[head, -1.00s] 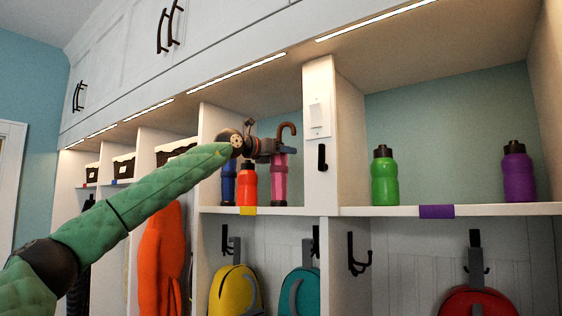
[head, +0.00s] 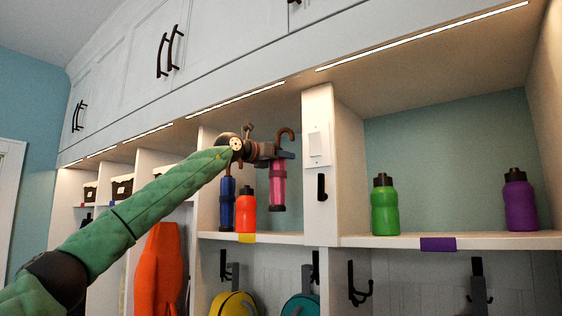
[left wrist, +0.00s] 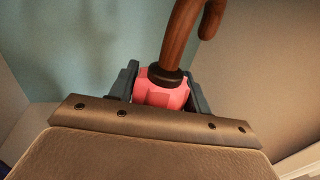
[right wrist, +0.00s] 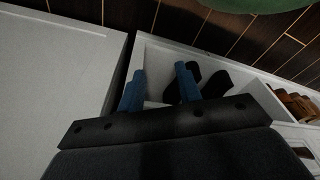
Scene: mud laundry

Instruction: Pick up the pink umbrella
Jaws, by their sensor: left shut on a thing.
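The pink umbrella (head: 278,188) has a brown hooked handle and hangs upright in the cubby, its lower end above the shelf. My left gripper (head: 284,154) is shut on its upper part, just below the handle. In the left wrist view, the pink top of the umbrella (left wrist: 160,88) sits between the two dark fingers, with the brown handle rising above. My right gripper (right wrist: 160,88) is open and empty in the right wrist view, over a low white compartment; it is not in the head view.
An orange bottle (head: 246,212) and a blue item (head: 227,203) stand on the shelf (head: 275,238) left of the umbrella. A white divider (head: 320,165) is close on its right. Green (head: 384,207) and purple (head: 519,203) bottles stand beyond. Dark shoes (right wrist: 210,82) lie in the low compartment.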

